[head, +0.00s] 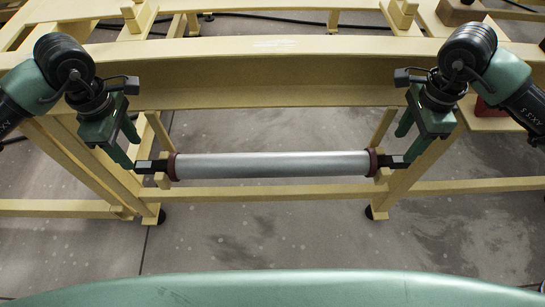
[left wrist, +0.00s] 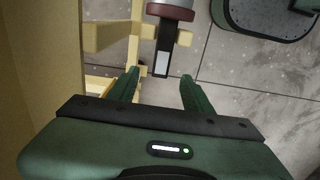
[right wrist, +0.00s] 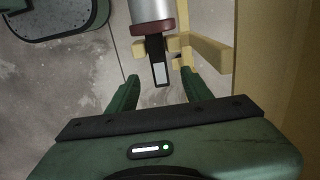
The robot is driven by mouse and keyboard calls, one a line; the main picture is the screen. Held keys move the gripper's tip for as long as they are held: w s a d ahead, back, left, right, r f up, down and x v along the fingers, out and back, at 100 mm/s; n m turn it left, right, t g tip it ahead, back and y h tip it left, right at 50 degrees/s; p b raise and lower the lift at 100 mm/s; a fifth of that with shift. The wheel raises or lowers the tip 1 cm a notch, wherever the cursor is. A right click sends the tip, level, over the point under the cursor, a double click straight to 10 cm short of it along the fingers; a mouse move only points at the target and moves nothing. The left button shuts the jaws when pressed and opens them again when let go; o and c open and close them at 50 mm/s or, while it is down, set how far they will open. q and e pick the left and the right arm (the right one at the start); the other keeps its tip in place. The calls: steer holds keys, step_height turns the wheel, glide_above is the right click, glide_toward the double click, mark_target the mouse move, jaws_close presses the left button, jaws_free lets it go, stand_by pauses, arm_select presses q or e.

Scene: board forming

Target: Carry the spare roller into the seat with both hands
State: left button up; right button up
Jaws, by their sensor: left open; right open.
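The spare roller (head: 272,165) is a grey cylinder with dark red end rings and black shaft ends, lying level across the yellow frame in the head view. Its left shaft end (left wrist: 162,58) shows in the left wrist view, and its right shaft end (right wrist: 158,62) in the right wrist view. My left gripper (head: 128,150) is open by the left shaft end, with fingers (left wrist: 160,78) apart and the shaft tip at the gap. My right gripper (head: 408,145) is open by the right shaft end, its fingers (right wrist: 155,82) likewise apart. I cannot tell which part is the seat.
A wide yellow beam (head: 270,80) runs behind the roller above it. A lower yellow rail (head: 270,191) runs beneath, with posts on both sides. Yellow uprights (head: 383,128) stand close to the roller's ends. Grey floor lies open in front, before my green base.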

mark_target(142, 164)
arm_select(q)
steer(key=shift+s, duration=0.1)
arm_select(e)
steer(key=shift+s, duration=0.1)
arm_select(q)
steer(key=shift+f, duration=3.9)
arm_select(e)
steer(key=shift+f, duration=3.9)
arm_select(q)
jaws_close()
arm_select(e)
steer(key=shift+a, duration=0.1)
jaws_close()
arm_select(q)
steer(key=shift+d+r, duration=0.1)
steer(key=shift+r, duration=0.05)
arm_select(e)
steer(key=shift+r, duration=0.15)
